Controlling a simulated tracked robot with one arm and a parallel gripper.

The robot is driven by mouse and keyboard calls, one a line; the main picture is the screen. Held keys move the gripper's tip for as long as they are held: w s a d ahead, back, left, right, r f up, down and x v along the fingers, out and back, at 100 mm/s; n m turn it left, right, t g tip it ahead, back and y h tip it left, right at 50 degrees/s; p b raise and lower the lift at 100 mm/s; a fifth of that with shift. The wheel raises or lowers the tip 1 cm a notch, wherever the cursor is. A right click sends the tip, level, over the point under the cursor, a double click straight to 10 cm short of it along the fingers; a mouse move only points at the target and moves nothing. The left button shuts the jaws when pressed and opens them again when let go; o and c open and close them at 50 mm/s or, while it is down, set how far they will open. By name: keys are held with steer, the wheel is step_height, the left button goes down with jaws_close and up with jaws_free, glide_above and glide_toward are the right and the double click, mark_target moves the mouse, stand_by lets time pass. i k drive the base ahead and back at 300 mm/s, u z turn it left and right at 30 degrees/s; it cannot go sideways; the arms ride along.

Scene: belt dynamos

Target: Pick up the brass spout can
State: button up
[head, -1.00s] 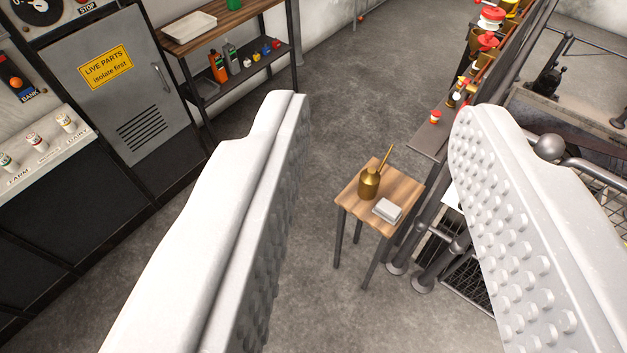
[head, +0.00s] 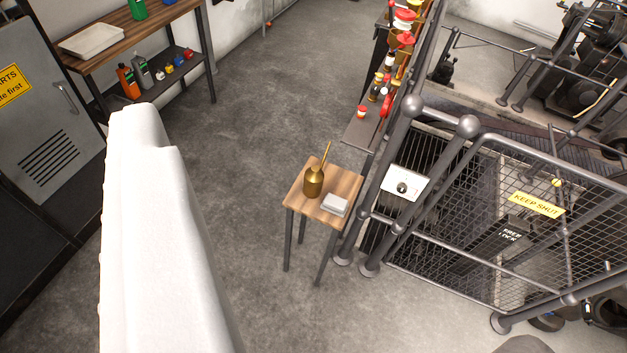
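The brass spout can (head: 313,182) stands upright on a small wooden-topped table (head: 345,186), its thin spout pointing up and slightly right. The other finger is out of view. The two fingers are spread wide, with nothing against the visible one. My gripper is well short of the can and not touching it.
A pale grey block (head: 335,204) lies beside the can on the table. Railings with a mesh gate (head: 480,200) and a white switch box (head: 404,184) stand close on the right. A shelf unit (head: 140,32) and grey cabinet (head: 45,120) are at left. Open floor lies between.

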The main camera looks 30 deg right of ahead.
mark_target(314, 176)
steer(key=u, duration=0.1)
steer(key=i, duration=1)
steer(key=z, duration=0.1)
